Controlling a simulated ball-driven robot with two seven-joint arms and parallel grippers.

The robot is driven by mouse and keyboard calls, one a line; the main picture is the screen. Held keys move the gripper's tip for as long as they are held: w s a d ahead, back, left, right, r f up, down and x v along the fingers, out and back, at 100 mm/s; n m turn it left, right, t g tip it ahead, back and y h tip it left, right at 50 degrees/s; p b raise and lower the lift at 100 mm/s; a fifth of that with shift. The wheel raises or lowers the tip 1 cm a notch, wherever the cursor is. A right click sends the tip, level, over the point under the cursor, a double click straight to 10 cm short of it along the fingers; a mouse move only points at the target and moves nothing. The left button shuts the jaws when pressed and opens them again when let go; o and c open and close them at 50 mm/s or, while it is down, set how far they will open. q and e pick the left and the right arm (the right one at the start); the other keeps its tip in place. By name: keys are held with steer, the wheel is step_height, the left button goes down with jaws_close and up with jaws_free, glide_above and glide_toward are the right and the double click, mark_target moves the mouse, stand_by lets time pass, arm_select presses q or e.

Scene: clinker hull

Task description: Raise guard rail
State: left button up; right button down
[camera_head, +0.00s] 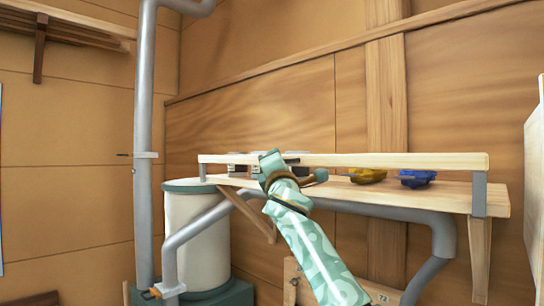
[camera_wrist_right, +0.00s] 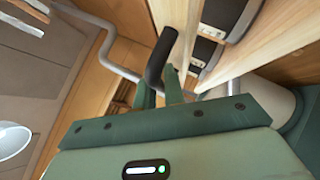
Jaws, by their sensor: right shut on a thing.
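The guard rail (camera_head: 400,160) is a long pale wooden bar along the front of a wall shelf (camera_head: 450,194). It stands above the shelf top, with a clear gap below it, on a grey bracket (camera_head: 479,194) at the right end and another at the left. My right gripper (camera_wrist_right: 160,88) is shut on a short dark handle (camera_wrist_right: 160,55) beside the rail's wood (camera_wrist_right: 172,25) in the wrist view. My left gripper is out of view.
A yellow item (camera_head: 367,176) and a blue item (camera_head: 417,178) lie on the shelf, with dark and grey boxes (camera_head: 237,170) further left. A grey pipe (camera_head: 144,100), a white cylinder (camera_head: 197,235) and a bent pipe under the shelf stand close by.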

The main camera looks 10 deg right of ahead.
steer(key=shift+w+d+m, duration=0.1)
steer(key=shift+m, duration=0.2)
steer(key=c, duration=1.5)
jaws_free()
steer(key=shift+s+f, duration=0.15)
steer(key=shift+s, duration=0.1)
steer(key=b+v, duration=0.8)
steer(key=v, duration=0.8)
steer(key=shift+r, duration=0.35)
